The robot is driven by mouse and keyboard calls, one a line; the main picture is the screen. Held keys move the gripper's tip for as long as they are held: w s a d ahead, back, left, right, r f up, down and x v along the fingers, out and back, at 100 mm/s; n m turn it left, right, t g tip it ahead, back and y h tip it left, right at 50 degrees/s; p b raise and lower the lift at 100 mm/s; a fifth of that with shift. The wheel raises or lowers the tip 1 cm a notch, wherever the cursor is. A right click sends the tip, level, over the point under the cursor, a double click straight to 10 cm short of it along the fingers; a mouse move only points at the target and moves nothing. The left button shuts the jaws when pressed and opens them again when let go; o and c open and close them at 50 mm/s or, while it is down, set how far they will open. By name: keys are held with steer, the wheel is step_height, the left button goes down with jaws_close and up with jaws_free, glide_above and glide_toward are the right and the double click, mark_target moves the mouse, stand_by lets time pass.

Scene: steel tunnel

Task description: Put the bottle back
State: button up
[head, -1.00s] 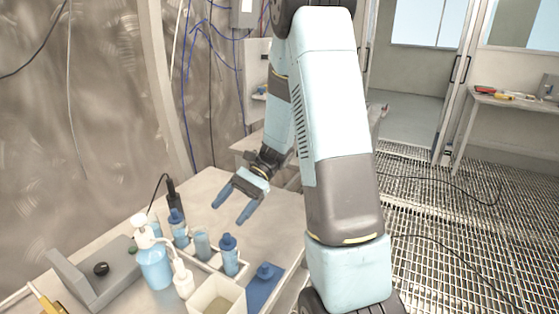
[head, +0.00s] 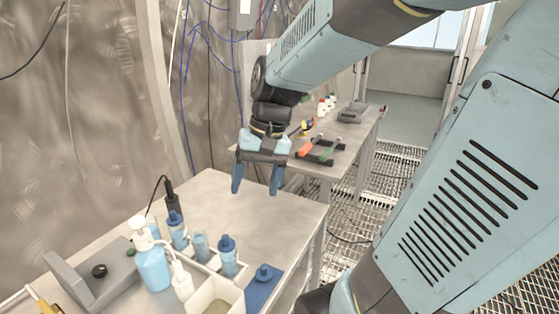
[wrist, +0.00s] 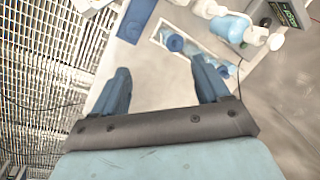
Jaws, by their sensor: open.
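The wrist view shows a blue cap (wrist: 175,43) and part of the blue mat (wrist: 136,20). My gripper (head: 256,190) is open and empty, pointing down over the far part of the table, apart from every bottle. Its fingers (wrist: 161,75) show in the wrist view with bare table between them.
A blue pump bottle (head: 154,268), a small white bottle (head: 182,282), an open cream box (head: 222,296) and a grey device (head: 92,275) crowd the front left. The table's middle (head: 240,215) is clear. A second table (head: 345,145) with tools stands behind.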

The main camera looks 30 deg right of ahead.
steer(key=s+d+r+n+t+h, duration=0.2)
steer(key=s+d+r+t, duration=0.1)
steer(key=s+r+t, duration=0.1)
steer(key=shift+s+r+n+t+h, duration=0.4)
steer(key=shift+r+t, duration=0.3)
steer(key=shift+r, duration=0.5)
